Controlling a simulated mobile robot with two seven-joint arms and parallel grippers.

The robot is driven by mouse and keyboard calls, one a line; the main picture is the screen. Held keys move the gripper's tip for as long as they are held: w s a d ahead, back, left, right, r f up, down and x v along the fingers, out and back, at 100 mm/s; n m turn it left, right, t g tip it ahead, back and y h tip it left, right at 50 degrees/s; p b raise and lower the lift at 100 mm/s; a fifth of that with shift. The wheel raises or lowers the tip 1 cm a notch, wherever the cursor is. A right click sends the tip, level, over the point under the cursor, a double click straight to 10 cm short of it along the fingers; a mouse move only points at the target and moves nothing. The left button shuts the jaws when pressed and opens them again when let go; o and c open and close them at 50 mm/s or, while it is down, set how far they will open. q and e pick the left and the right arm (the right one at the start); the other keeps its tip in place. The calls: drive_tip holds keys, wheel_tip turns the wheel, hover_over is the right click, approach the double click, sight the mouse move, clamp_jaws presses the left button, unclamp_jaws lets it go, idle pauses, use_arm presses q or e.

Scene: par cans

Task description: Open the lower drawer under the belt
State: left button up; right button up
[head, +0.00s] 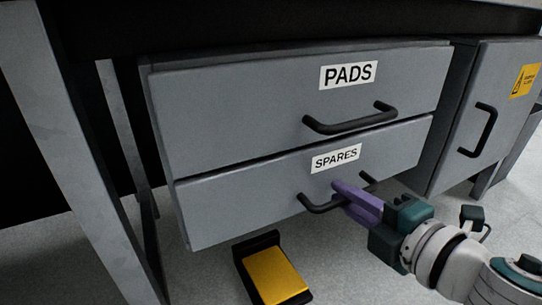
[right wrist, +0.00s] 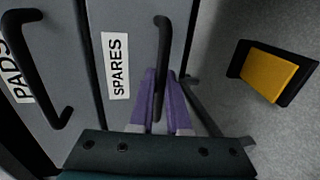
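The lower drawer (head: 240,193) has a grey front labelled SPARES and a black bar handle (head: 322,206). Its front looks about flush with the drawer above, so it appears closed. My right gripper (head: 345,192) reaches in from the lower right, its purple fingers at the middle of this handle and hiding part of it. In the right wrist view the handle (right wrist: 162,40) runs between the two fingertips (right wrist: 161,80), which sit close against it on both sides. My left gripper is in neither view.
The upper drawer (head: 235,110), labelled PADS, has its own black handle. A cabinet door (head: 505,90) with a handle and yellow sticker stands to the right. A yellow and black pedal-like block (head: 274,276) lies on the floor below the drawers. A table leg (head: 80,150) stands left.

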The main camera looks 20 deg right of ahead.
clamp_jaws()
idle(1.0)
